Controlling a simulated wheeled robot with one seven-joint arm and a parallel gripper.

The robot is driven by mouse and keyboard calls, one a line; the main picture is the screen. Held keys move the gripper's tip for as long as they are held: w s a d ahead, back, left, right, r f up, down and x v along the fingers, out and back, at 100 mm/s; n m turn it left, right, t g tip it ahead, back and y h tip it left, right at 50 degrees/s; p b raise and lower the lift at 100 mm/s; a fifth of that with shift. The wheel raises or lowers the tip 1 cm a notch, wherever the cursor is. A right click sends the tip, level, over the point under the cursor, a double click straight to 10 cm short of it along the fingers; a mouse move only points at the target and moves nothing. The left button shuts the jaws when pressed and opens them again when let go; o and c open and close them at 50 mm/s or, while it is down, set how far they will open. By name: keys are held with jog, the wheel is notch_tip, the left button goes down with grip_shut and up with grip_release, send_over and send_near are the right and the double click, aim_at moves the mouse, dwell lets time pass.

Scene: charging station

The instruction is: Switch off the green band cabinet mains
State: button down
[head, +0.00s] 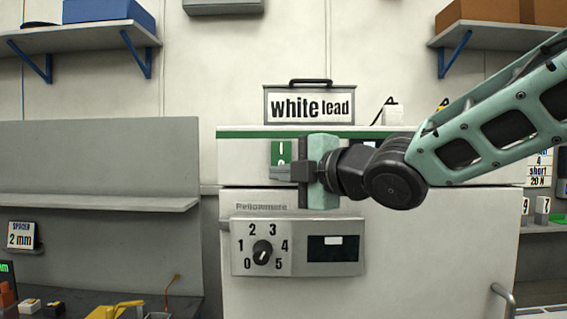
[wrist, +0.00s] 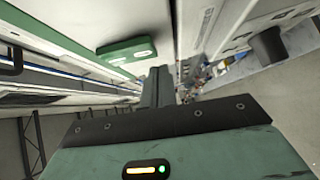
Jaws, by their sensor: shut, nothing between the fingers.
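The cabinet (head: 360,215) is off-white with a green band (head: 240,134) along its top. A green switch plate (head: 281,152) marked "I" sits just below the band; the mark under it is partly covered. My gripper (head: 283,173) is shut and empty, reaching in from the right, with its fingers across the lower part of the plate. The switch's position is hidden, and I cannot tell whether the fingers touch it. In the wrist view the shut fingers (wrist: 159,84) point away from me, and a green plate (wrist: 127,50) lies close to their left.
A panel with a numbered dial (head: 262,253) and dark display (head: 333,248) sits lower on the cabinet. A "white lead" box (head: 309,104) stands on top. A grey shelf (head: 100,203) is at the left. A bench with small coloured parts (head: 110,311) is at the lower left.

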jog(key=shift+w+f, duration=0.1)
jog(key=shift+w, duration=0.4)
jog(key=shift+f, duration=0.1)
jog(key=f+b, duration=0.1)
jog(key=b, duration=0.2)
jog(key=shift+w+t+b, duration=0.3)
jog(key=shift+w+b, duration=0.1)
jog(key=shift+r+p, duration=0.45)
jog(key=shift+p, duration=0.1)
jog(key=shift+s+f, duration=0.1)
